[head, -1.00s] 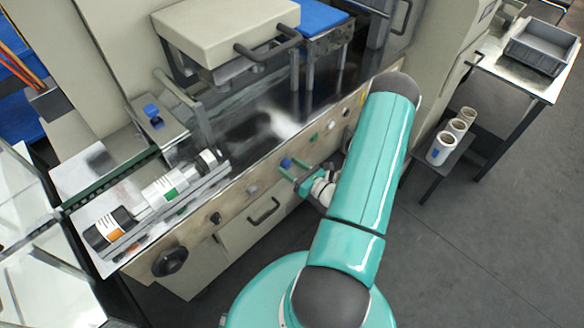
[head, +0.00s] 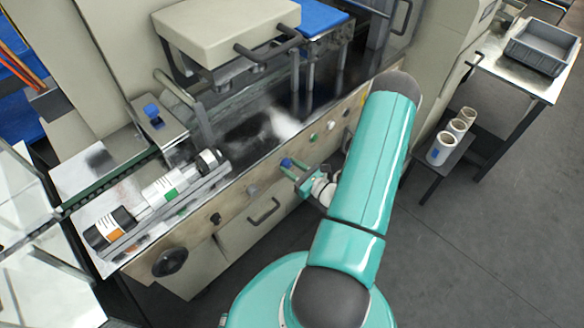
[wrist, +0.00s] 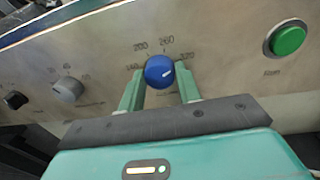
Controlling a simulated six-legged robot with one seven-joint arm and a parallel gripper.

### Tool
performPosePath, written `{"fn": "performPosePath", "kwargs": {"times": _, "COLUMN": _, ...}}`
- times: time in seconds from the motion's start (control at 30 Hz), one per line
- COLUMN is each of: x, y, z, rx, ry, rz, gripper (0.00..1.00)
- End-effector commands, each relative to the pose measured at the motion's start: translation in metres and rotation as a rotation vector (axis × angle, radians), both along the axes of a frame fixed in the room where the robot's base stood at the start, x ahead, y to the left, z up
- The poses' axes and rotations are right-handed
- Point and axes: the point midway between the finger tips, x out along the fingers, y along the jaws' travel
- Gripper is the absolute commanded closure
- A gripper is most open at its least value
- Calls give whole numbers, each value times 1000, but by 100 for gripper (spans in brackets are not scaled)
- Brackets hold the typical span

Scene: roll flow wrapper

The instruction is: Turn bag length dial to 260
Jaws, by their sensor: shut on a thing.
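The blue bag length dial (wrist: 159,71) is on the front panel, with the numbers 140, 200, 260 and 320 printed in an arc around it. A short pale mark shows on its face, slanting slightly up to the right; I cannot tell exactly which number it lines up with. My gripper (wrist: 160,88) is shut on the dial, one green finger on each side. In the head view the dial (head: 286,163) shows as a small blue knob just beyond my gripper (head: 298,176).
A grey dial (wrist: 67,89) and a black knob (wrist: 15,100) are left of the blue dial. A green button (wrist: 287,40) is to its right. A drawer handle (head: 263,211) and a black handwheel (head: 170,262) project from the machine front.

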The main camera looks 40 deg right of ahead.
Motion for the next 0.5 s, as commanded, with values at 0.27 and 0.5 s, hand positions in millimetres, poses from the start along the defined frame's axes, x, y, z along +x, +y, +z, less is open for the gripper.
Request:
{"fn": "performPosePath", "kwargs": {"times": 0.27, "x": -1, "y": 0, "z": 0, "rx": -240, "ry": -5, "rz": -1, "gripper": 89}}
{"fn": "performPosePath", "kwargs": {"times": 0.5, "x": -1, "y": 1, "z": 0, "rx": -443, "ry": -11, "rz": 0, "gripper": 89}}
